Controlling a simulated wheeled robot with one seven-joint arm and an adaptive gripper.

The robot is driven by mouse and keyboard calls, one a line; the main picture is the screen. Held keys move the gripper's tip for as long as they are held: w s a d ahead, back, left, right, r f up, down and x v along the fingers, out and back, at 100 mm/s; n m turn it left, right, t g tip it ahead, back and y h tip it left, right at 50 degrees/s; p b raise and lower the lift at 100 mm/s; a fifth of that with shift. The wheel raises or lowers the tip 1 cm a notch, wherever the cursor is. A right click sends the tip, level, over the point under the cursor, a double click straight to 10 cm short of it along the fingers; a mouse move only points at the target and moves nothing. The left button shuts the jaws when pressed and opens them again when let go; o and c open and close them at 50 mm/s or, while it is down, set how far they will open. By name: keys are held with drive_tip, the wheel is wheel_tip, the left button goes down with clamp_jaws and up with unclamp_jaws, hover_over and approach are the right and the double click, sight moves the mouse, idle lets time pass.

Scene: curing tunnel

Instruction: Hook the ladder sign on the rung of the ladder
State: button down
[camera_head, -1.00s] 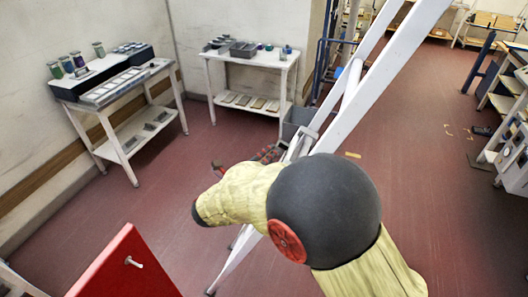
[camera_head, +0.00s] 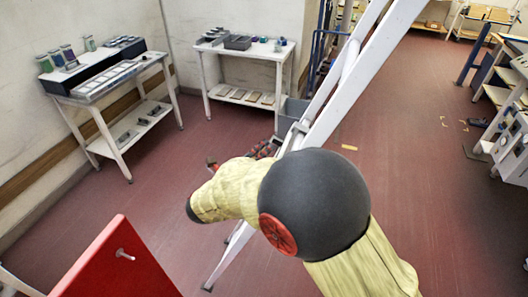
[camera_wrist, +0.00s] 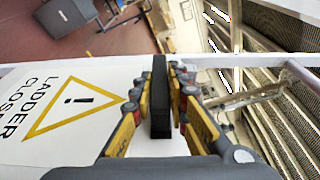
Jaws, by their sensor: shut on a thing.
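The ladder sign (camera_wrist: 60,106) is a white plate with a yellow warning triangle and black lettering, filling the left of the wrist view. My gripper (camera_wrist: 160,78) is shut on a black block at the sign's edge. In the head view the white ladder (camera_head: 350,85) stands leaning from lower left to upper right, just behind my arm. My arm hides most of the gripper and the sign there. A pale bar shows at the right of the wrist view; I cannot tell whether it is a rung. Whether the sign's hook touches the ladder cannot be seen.
A red panel (camera_head: 118,268) with a metal peg stands at the lower left. A white table (camera_head: 108,84) with jars and trays is along the left wall. Another table (camera_head: 248,58) stands behind. A grey bin (camera_head: 290,116) is beside the ladder. Red floor at right is open.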

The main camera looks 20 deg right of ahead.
drive_tip(key=shift+r, duration=0.1)
drive_tip(key=c, duration=1.7)
unclamp_jaws()
drive_tip(key=shift+o, duration=0.2)
drive_tip(key=shift+s, duration=0.1)
